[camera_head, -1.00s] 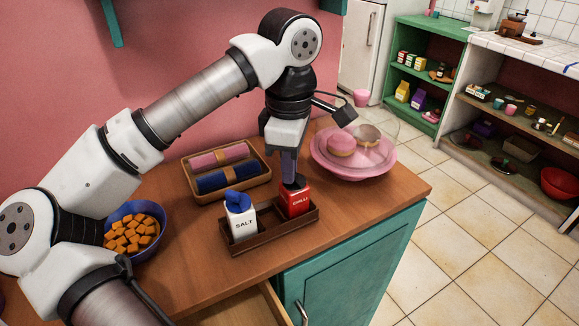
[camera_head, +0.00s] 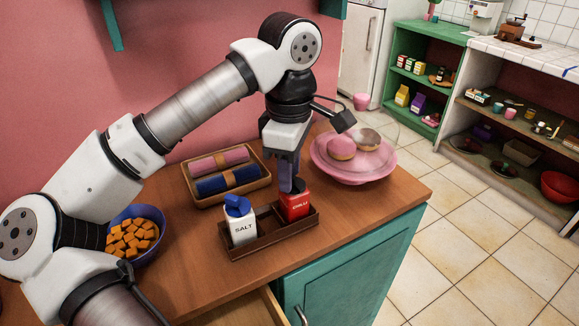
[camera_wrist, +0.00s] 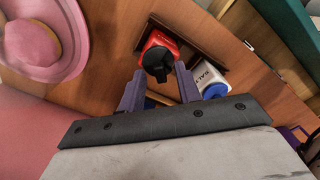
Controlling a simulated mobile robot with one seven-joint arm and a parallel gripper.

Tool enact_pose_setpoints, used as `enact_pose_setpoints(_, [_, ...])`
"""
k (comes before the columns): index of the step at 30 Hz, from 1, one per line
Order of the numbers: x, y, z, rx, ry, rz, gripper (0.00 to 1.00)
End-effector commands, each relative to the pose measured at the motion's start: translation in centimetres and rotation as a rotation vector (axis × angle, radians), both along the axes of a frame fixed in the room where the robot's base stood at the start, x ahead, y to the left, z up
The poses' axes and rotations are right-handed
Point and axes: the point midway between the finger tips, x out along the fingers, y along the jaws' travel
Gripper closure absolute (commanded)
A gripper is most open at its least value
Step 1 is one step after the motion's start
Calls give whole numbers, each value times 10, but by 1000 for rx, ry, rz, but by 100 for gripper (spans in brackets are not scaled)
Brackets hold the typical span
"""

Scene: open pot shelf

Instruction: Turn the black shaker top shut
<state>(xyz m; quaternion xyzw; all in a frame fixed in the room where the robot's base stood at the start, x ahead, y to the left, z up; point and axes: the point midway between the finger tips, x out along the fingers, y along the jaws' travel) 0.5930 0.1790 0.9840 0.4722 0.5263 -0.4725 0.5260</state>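The red chilli shaker (camera_head: 297,206) stands upright at the right end of a dark wooden caddy (camera_head: 272,246). Its black top (camera_wrist: 158,62) shows in the wrist view, just beyond and between my fingertips. In the head view the black top (camera_head: 299,185) is partly hidden by a finger. My gripper (camera_wrist: 158,68) points down over the shaker, its two purple-grey fingers apart, one on each side of the top. A gap seems to show beside the top, so I see no firm grip. Whether the top is fully shut cannot be told.
A white salt shaker (camera_head: 242,232) with a blue top stands close by in the same caddy. A pink cake stand (camera_head: 352,172) with a clear cover is to the right. A tray of rolled napkins (camera_head: 226,177) and a bowl of orange cubes (camera_head: 133,235) are left.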

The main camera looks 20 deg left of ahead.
Motion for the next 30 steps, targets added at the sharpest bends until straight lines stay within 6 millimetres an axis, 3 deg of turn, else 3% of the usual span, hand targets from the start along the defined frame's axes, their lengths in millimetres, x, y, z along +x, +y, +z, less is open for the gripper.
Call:
enact_pose_setpoints(11, [0,0,12,0,-1,0,66])
enact_pose_setpoints(30, [0,0,128,1,0,0,66])
